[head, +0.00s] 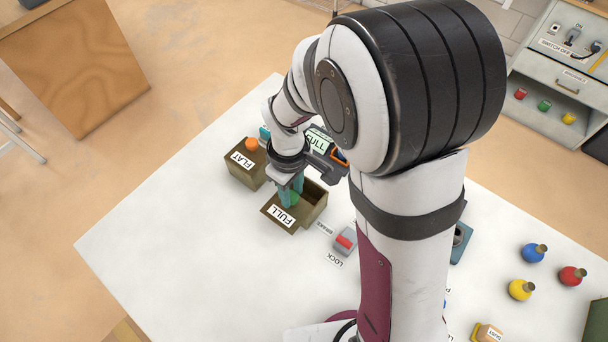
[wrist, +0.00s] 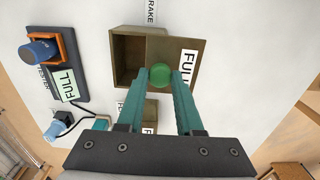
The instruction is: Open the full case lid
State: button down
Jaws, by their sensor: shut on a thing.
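The brown full case (head: 316,203) stands on the white table, with a FULL label on its lid (head: 280,214). Its lid is shifted toward the label side, so part of the dark interior is uncovered; the wrist view shows this open part of the case (wrist: 126,62) left of the lid (wrist: 180,85). A green knob (wrist: 161,75) sits on the lid. My gripper (head: 292,192) reaches down to the lid, its teal fingers shut on the green knob; the fingertips also show in the wrist view (wrist: 161,82). The fingers partly hide the knob in the head view.
The flat case (head: 243,174) with an orange knob stands close behind the full case. A tester with a FULL display (head: 319,140) is beside it. A red lock switch (head: 344,243) is at the front right. Flasks (head: 534,253) stand far right. The table's left is clear.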

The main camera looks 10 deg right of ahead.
jog(key=shift+s+a, duration=0.45)
jog(key=shift+a, duration=0.05)
jog(key=c, duration=0.5)
grip_release()
jog(key=shift+c, duration=0.2)
notch_tip(320, 180, up, 16)
jog(key=shift+f, duration=0.1)
jog(key=s+d+f+m+y, duration=0.1)
jog(key=s+d+f+m, duration=0.1)
jog(key=s+m, duration=0.5)
jog(key=s+d+f+m, duration=0.1)
jog(key=s+d+m, duration=0.2)
jog(key=s+m, duration=0.4)
jog(key=s, duration=0.3)
jog(key=shift+d+f+m+y, duration=0.25)
jog(key=shift+f+m+y, duration=0.05)
jog(key=shift+f+y, duration=0.1)
